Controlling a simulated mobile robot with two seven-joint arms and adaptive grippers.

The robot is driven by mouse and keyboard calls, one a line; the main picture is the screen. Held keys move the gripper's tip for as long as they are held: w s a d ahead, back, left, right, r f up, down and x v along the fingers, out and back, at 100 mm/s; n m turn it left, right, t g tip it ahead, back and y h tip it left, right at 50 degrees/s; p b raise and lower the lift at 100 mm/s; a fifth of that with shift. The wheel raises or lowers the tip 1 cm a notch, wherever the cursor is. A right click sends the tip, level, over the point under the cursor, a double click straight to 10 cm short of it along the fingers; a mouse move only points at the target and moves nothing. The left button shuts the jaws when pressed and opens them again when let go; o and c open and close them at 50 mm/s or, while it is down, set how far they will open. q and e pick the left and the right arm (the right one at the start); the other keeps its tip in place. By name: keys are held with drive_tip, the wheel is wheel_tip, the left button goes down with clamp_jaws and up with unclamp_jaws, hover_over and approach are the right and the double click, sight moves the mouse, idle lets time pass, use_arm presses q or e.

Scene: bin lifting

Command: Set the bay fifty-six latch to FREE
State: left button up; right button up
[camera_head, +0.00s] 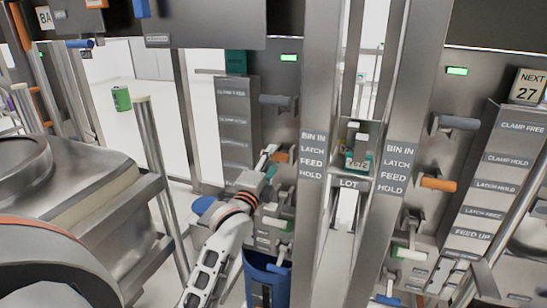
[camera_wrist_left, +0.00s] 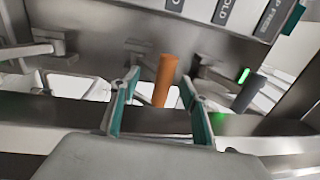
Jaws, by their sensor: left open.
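My left gripper (camera_head: 267,156) is at the left bay panel, beside an orange lever handle (camera_head: 281,157). In the left wrist view my left gripper (camera_wrist_left: 157,105) is open. The same orange handle (camera_wrist_left: 165,80) stands upright in the gap between the fingertips, beyond them, with no clear contact. A grey lever handle (camera_head: 275,101) sits above it on the panel and shows at the right in the wrist view (camera_wrist_left: 250,92). No bay number fifty-six is readable, and the lever's setting is not clear. My right gripper is not in view.
A label strip (camera_head: 233,118) stands left of the levers. White-handled levers (camera_head: 278,224) and a blue bin (camera_head: 267,280) are below. Steel posts (camera_head: 318,150) close the right side. A second bay has another orange lever (camera_head: 438,184) and a "NEXT 27" sign (camera_head: 528,86).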

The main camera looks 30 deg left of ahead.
use_arm(q)
drive_tip(key=shift+x, duration=1.2)
clamp_jaws()
